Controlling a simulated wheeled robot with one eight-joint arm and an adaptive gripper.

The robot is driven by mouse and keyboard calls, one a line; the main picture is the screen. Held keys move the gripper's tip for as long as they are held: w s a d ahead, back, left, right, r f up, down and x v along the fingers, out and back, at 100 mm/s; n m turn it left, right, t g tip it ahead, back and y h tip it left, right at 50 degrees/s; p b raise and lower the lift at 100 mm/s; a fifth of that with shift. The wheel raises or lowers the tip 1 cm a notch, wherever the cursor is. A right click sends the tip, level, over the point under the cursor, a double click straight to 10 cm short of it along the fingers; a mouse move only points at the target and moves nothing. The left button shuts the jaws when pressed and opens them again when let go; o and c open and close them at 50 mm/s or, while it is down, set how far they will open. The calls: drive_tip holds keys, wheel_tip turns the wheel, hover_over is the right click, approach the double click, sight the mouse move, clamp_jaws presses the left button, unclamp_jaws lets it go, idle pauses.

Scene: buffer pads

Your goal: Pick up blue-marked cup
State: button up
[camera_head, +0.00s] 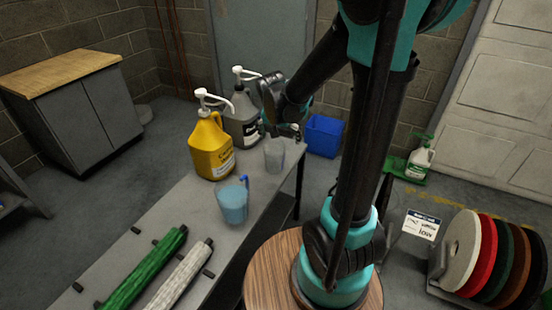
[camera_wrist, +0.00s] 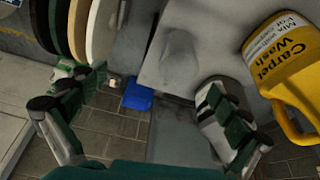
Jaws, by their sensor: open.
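The blue-marked cup (camera_head: 233,204) is a translucent jug with a blue tint and a bright blue mark at its handle. It stands upright on the grey table (camera_head: 205,232) in the head view. A second cup (camera_head: 274,152), clear and greyish, stands farther back near the table's end. It also seems to show in the wrist view (camera_wrist: 180,58). My gripper (camera_head: 280,125) is above the table's far end, by the clear cup and apart from the blue-marked cup. In the wrist view, my gripper (camera_wrist: 157,88) has its fingers wide apart with nothing between them. I cannot make out the blue-marked cup there.
A yellow pump jug (camera_head: 211,146) and a grey pump jug (camera_head: 243,120) stand left of my gripper. A green roll (camera_head: 146,268) and a white roll (camera_head: 182,278) lie on the near table. A blue bin (camera_head: 323,136) stands beyond. Round pads (camera_head: 480,250) stand at right.

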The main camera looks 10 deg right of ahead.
drive_tip(key=m, duration=0.2)
approach(275, 152)
drive_tip(key=shift+h, duration=0.5)
drive_tip(key=f, duration=0.3)
drive_tip(key=d+f, duration=0.1)
drive_tip(key=f, duration=0.3)
drive_tip(key=shift+d, duration=0.15)
drive_tip(key=shift+c, duration=0.6)
drive_tip(key=c, duration=1.2)
drive_tip(key=shift+o, duration=0.2)
drive_tip(key=shift+r, duration=0.1)
